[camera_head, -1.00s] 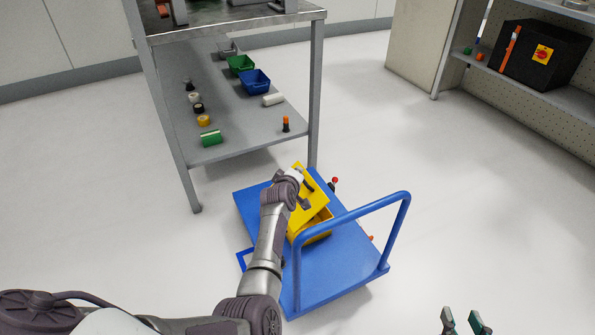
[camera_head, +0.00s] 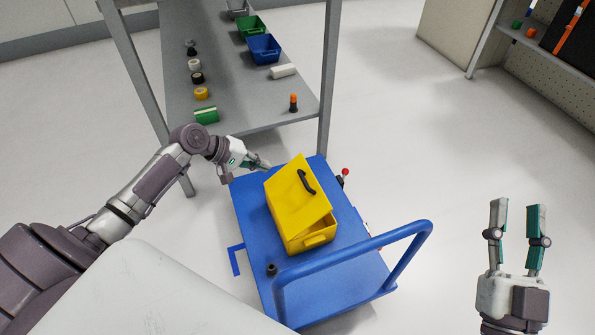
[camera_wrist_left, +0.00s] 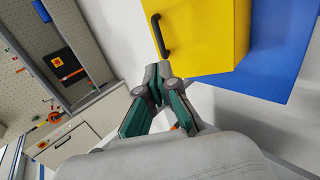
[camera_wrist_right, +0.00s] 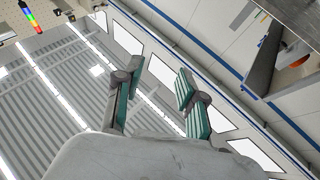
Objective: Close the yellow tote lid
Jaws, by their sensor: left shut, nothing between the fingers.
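The yellow tote (camera_head: 318,238) stands on the blue cart (camera_head: 352,268). Its yellow lid (camera_head: 292,203), with a black handle (camera_head: 306,181), is tilted over the tote, and a gap shows at the near side. In the left wrist view the lid (camera_wrist_left: 212,40) and its handle (camera_wrist_left: 160,38) lie just beyond the fingers. My left gripper (camera_head: 266,165) is shut and empty beside the lid's far left edge; whether it touches is unclear. It also shows in the left wrist view (camera_wrist_left: 158,72). My right gripper (camera_head: 516,203) is open and empty, raised at the right, away from the cart.
The cart's blue handle rail (camera_head: 350,248) rises at its near right side. A small black cylinder (camera_head: 272,269) is on the cart's near left. A grey shelf table (camera_head: 250,118) with bins and rolls stands behind. Floor at right is clear.

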